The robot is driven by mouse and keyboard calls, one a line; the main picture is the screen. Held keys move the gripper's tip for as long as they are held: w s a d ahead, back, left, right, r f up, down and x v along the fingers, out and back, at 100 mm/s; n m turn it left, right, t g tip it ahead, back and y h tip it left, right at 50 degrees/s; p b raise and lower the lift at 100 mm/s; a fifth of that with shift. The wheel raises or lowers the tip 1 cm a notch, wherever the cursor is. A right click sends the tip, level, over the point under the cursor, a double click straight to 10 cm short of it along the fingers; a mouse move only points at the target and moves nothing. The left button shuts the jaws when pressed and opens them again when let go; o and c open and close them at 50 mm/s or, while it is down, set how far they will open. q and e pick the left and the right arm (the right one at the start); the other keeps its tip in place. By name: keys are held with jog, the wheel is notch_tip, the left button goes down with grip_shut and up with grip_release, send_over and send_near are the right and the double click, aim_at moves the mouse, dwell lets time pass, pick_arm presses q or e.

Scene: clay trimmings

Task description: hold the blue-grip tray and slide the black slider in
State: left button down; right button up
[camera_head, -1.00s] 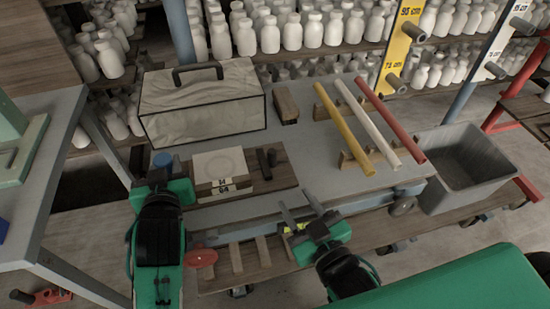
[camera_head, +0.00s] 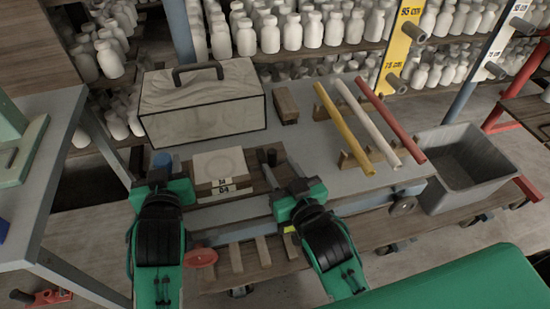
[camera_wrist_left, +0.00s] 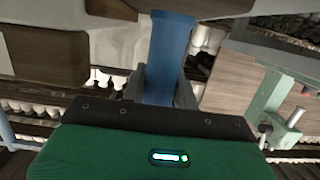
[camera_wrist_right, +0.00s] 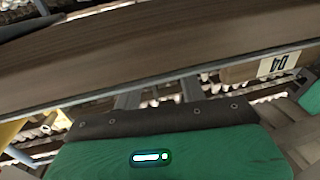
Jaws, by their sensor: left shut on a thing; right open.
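The tray is a flat wooden board (camera_head: 286,177) on the grey bench. Its blue grip (camera_head: 161,160) is at the left end; the left wrist view shows the blue grip (camera_wrist_left: 168,60) between the fingers. My left gripper (camera_head: 162,174) is shut on it. The black slider (camera_head: 266,157) stands upright near the board's right end, right of a pale block labelled 04 (camera_head: 219,166). My right gripper (camera_head: 283,172) is open and empty at the board's front right, its fingers pointing away, close to the slider. In the right wrist view its fingers (camera_wrist_right: 158,94) are by the board's edge (camera_wrist_right: 160,50).
A white marbled box (camera_head: 203,103) with a black handle stands behind the tray. A wooden block (camera_head: 286,106) and yellow, white and red rods (camera_head: 343,128) lie to the right. A grey bin (camera_head: 461,166) is beyond them. The bench is clear between tray and rods.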

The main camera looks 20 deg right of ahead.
aim_at(274, 158)
jog(key=shift+w+a, duration=0.15)
jog(key=shift+w, duration=0.7)
jog(key=shift+w+a, duration=0.15)
jog(key=shift+w, duration=0.7)
grip_shut()
